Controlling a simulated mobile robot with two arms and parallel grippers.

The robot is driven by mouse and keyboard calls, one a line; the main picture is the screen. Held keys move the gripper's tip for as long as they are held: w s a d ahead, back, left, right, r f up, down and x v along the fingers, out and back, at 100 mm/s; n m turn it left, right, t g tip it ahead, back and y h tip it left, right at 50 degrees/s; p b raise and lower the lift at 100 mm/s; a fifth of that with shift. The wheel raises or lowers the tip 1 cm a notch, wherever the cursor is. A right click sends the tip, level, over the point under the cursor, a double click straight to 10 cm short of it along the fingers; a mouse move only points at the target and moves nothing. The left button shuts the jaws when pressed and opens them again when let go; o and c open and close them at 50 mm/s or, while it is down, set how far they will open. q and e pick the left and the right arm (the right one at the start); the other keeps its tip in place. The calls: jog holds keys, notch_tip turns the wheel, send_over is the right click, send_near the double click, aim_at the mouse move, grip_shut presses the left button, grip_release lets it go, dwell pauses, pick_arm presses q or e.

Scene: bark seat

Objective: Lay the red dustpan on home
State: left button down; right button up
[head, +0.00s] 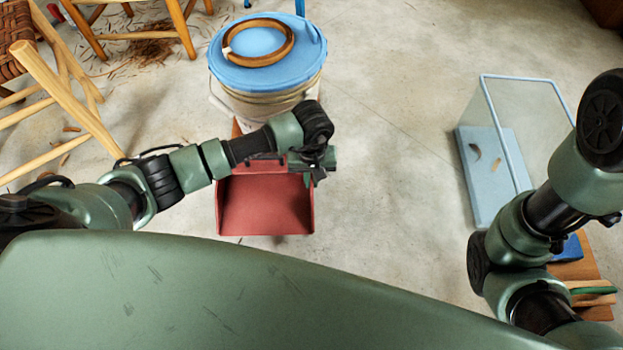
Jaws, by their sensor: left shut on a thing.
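The red dustpan (264,208) is in the middle of the head view, just in front of the bucket, with its wide open mouth towards me. My left gripper (318,168) is at the upper right edge of the pan and is shut on the dustpan. My left arm crosses over the back of the pan and hides its rear part and most of its handle. I cannot tell whether the pan touches the floor. No spot marked as home can be made out. My right arm shows at the right, but its gripper is out of view.
A bucket with a blue lid (268,72) stands behind the dustpan, with a brown ring (290,43) on it. A light blue tray (478,185) with a clear panel is at the right. Wooden chairs (60,95) stand at the left. The floor between dustpan and tray is clear.

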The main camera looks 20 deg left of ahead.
pick_arm(q)
jog(key=shift+f+b, duration=0.55)
jog(key=shift+f, duration=0.3)
jog(key=shift+f+b, duration=1.65)
jog(key=shift+f, duration=0.7)
jog(key=c, duration=1.2)
grip_release()
jog(key=shift+o, duration=0.2)
jog(key=shift+r+p, duration=2.35)
jog(key=shift+r, duration=0.75)
jog(key=shift+r+p, duration=0.35)
jog(key=shift+r, duration=0.1)
